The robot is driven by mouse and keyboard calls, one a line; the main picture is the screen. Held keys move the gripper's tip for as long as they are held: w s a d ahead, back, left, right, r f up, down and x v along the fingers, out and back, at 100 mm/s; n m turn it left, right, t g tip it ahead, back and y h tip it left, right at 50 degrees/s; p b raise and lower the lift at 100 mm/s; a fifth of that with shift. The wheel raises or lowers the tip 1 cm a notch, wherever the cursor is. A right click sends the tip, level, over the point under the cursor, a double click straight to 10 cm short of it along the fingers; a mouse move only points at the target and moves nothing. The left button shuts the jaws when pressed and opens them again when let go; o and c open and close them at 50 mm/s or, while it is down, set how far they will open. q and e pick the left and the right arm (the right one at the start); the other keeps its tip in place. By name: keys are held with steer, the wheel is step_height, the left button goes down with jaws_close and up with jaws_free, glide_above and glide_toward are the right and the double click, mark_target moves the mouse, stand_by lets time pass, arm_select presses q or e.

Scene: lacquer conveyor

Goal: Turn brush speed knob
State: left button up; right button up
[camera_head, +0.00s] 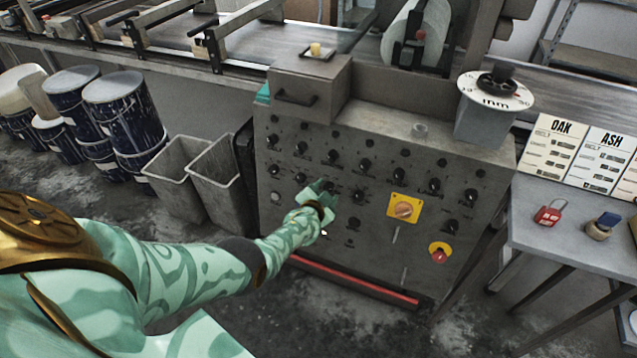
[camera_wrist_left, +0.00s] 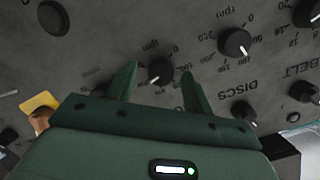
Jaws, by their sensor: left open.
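The grey control panel (camera_head: 375,245) carries rows of black knobs. My left gripper (camera_head: 326,187) is at its lower left part, against the knob rows. In the left wrist view its two green fingers (camera_wrist_left: 160,74) are open and stand on either side of a black knob (camera_wrist_left: 161,72) with a white pointer line and an rpm scale. I see no clear contact between fingers and knob. No brush label is readable. A neighbouring rpm knob (camera_wrist_left: 235,43) sits beside the upside-down word DISCS, and BELT is further right. My right gripper is out of view.
A yellow plate with an orange rotary switch (camera_head: 403,208) and a red stop button (camera_head: 439,254) are right of my gripper. Grey bins (camera_head: 217,170) stand left of the panel. A side table (camera_head: 560,235) holds a red padlock (camera_head: 549,213). A red bar (camera_head: 355,281) runs below.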

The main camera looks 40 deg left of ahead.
arm_select(q)
steer(key=p+v, duration=1)
steer(key=v, duration=0.5)
steer(key=shift+s+r, duration=0.25)
steer(key=shift+s, duration=0.05)
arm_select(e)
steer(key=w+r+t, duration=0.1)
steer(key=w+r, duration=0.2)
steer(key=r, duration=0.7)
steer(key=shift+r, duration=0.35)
arm_select(q)
steer(key=shift+d, duration=0.1)
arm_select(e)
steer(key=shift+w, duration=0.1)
arm_select(q)
steer(key=s+d+f+n+g+h, duration=0.1)
steer(key=s+d+f+g+h, duration=0.15)
steer(key=s+f, duration=0.5)
steer(key=s+d+f+n+g+h, duration=0.1)
steer(key=s+d+f+g, duration=0.3)
steer(key=s+f, duration=0.3)
steer(key=s+d+f+g, duration=0.1)
steer(key=s+f+g, duration=0.2)
steer(key=s, duration=1.3)
steer(key=s+d+f+m+g, duration=0.1)
steer(key=s+f+g, duration=0.2)
steer(key=s, duration=1.3)
steer(key=shift+s+m, duration=0.15)
steer(key=shift+m, duration=0.15)
